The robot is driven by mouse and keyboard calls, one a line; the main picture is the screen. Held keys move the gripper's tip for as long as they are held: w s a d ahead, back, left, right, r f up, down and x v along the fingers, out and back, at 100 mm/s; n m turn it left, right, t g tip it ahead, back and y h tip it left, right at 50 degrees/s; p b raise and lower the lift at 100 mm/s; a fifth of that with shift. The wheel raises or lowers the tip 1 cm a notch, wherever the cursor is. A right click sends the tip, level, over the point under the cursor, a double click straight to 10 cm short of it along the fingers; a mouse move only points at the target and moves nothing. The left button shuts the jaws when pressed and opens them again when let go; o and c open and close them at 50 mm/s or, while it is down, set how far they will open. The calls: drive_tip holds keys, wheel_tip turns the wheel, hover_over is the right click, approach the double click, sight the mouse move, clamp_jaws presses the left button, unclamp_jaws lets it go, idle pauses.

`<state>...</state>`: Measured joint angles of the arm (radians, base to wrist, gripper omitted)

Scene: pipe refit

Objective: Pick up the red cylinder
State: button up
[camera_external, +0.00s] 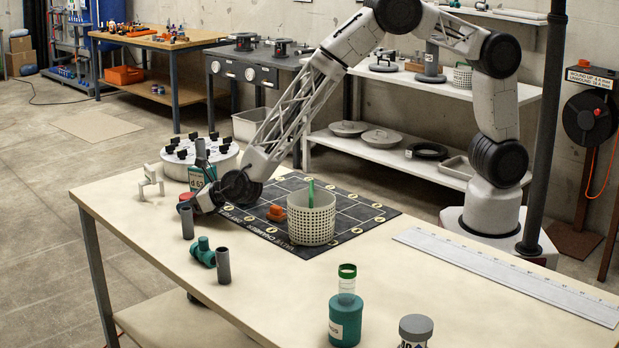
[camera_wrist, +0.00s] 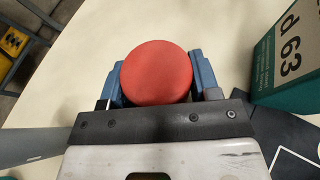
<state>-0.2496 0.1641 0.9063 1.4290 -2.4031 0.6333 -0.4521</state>
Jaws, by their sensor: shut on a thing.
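The red cylinder (camera_wrist: 157,72) shows its round top end in the wrist view, between the two blue fingers of my gripper (camera_wrist: 160,82). My gripper is shut on it, with one finger on each side. In the external view my gripper (camera_external: 190,205) is low at the left part of the table, and a small bit of red (camera_external: 185,196) shows beside it. The rest of the cylinder is hidden by my wrist. I cannot tell whether it touches the table.
Grey pipes (camera_external: 187,222) (camera_external: 223,266) and a teal fitting (camera_external: 203,252) stand in front. A perforated basket (camera_external: 311,222) and an orange part (camera_external: 276,213) are on the black mat (camera_external: 350,212).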

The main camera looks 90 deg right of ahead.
sight(187, 195)
wheel_tip(187, 195, up, 10)
drive_tip(key=shift+f, duration=0.1)
idle(0.4)
